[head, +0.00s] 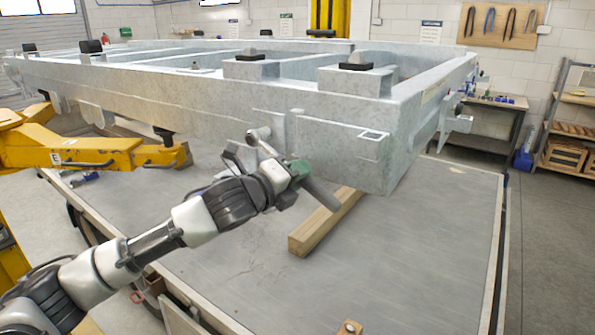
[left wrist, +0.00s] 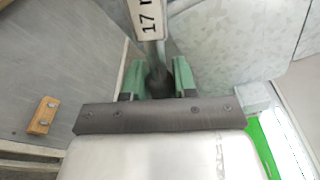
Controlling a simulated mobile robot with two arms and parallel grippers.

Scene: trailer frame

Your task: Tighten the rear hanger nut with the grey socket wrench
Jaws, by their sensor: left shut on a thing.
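My left gripper (head: 297,172) is shut on the grey socket wrench (head: 322,196), beside the side of the grey trailer frame (head: 215,110). The wrench slants from its upper head (head: 262,135), close to the frame's lower edge, down right past the green fingertips. In the left wrist view the grey handle (left wrist: 155,72) lies between the green fingers of the left gripper (left wrist: 157,80), below a white tag (left wrist: 148,18) reading "17". A grey hanger bracket (head: 238,158) hangs under the frame behind the wrench. I cannot make out the nut or whether the socket touches it. My right gripper is not in view.
A wooden beam (head: 320,225) lies on the grey platform (head: 415,240) under the frame's corner. A yellow lift arm (head: 95,152) reaches under the frame at left. A small wooden block (head: 349,327) sits at the front edge. The platform's right side is clear.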

